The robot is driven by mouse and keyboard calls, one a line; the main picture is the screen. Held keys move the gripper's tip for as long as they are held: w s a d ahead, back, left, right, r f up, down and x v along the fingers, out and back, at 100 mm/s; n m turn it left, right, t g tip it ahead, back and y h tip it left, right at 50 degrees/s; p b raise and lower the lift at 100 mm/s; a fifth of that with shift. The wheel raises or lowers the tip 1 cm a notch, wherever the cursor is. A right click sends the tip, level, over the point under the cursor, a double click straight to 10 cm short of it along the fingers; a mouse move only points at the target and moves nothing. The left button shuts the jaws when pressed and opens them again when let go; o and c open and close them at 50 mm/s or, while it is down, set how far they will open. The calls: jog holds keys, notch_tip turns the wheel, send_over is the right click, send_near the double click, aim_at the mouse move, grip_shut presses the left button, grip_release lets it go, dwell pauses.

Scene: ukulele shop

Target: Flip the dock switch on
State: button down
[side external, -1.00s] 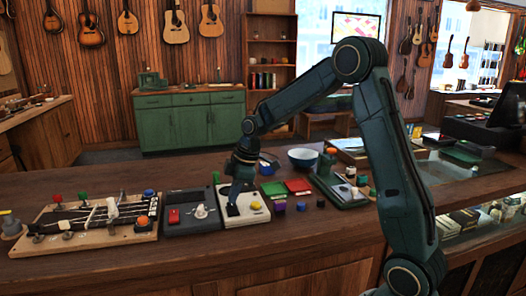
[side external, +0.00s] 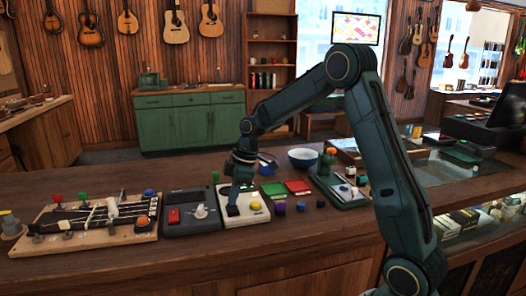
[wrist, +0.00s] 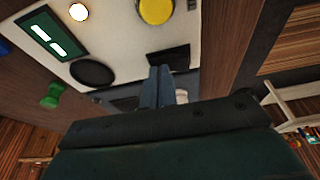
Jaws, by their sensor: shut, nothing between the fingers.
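A cream box (side external: 262,216) with a yellow button (side external: 255,205) stands on the counter. In the wrist view its panel (wrist: 115,50) shows the yellow button (wrist: 156,10), a green window with two white bars (wrist: 46,36), a black oval (wrist: 92,73) and a black switch-like part (wrist: 168,59). No label tells which part is the dock switch. My gripper (wrist: 162,74) is shut and empty. Its fingertips point down at the black part's edge; I cannot tell whether they touch it. My fingers hide some of that part.
A grey box (side external: 180,226) with a red switch (side external: 174,216) and a pale knob stands close on the left. Beyond it lies a wooden board (side external: 90,237) with a fretboard. The counter front is clear.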

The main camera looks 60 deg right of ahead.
jog(key=shift+s+a, duration=0.15)
jog(key=shift+s+a+r, duration=0.15)
jog(key=shift+s+a, duration=0.25)
jog(key=shift+r, duration=0.1)
dwell(0.3)
jog(key=shift+r, duration=0.45)
jog(key=w+v, duration=0.2)
jog(key=v, duration=1)
jog(key=shift+s+d+r, duration=0.15)
jog(key=shift+d+r, duration=0.25)
jog(key=shift+r, duration=0.05)
jog(key=shift+a, duration=0.1)
